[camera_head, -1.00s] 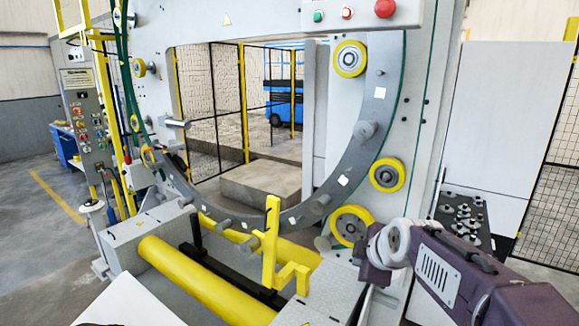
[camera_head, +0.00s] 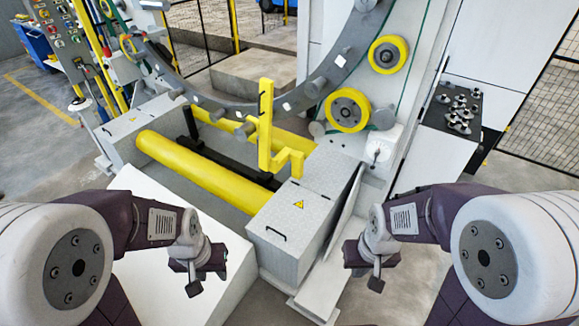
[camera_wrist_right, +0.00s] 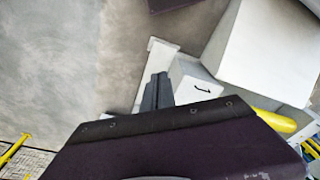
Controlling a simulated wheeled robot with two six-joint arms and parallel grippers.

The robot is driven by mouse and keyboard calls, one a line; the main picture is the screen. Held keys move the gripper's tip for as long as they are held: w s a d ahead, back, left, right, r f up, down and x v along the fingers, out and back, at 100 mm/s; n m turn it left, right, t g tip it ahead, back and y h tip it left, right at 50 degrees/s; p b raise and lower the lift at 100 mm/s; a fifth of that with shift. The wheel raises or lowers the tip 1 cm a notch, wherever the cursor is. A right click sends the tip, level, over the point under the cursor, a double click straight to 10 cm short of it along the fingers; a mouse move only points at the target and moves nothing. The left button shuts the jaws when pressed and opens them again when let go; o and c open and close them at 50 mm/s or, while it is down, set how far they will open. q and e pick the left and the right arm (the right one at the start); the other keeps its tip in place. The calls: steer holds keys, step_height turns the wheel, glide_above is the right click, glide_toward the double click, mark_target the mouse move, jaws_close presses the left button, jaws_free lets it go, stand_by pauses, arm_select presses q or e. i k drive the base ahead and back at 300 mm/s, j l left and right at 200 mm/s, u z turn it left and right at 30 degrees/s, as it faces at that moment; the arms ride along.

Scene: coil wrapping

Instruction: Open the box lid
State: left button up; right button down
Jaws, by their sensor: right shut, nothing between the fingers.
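A grey metal box (camera_head: 292,222) with a yellow warning triangle on top stands at the machine's front in the head view. Its lid (camera_head: 312,207) lies flat and looks closed. A box face with a dark handle (camera_wrist_right: 203,89) also shows in the right wrist view. My right gripper (camera_head: 376,280) is at the box's lower right, apart from it; its fingers (camera_wrist_right: 157,93) are shut and empty. My left gripper (camera_head: 194,284) hangs left of the box over a white surface; its jaw opening is unclear.
A yellow roller (camera_head: 205,173) and a yellow bracket (camera_head: 267,140) stand behind the box. A slanted grey panel (camera_head: 343,217) is at its right. The white block (camera_head: 165,232) lies at its left. A dark tray with several metal parts (camera_head: 452,108) is at the right.

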mark_target(291, 218)
steer(key=i+u, duration=0.2)
steer(key=u, duration=0.15)
steer(key=i+u, duration=0.25)
steer(key=u, duration=0.15)
steer(key=i+l+u, duration=0.1)
steer(key=u, duration=0.25)
steer(key=i, duration=0.1)
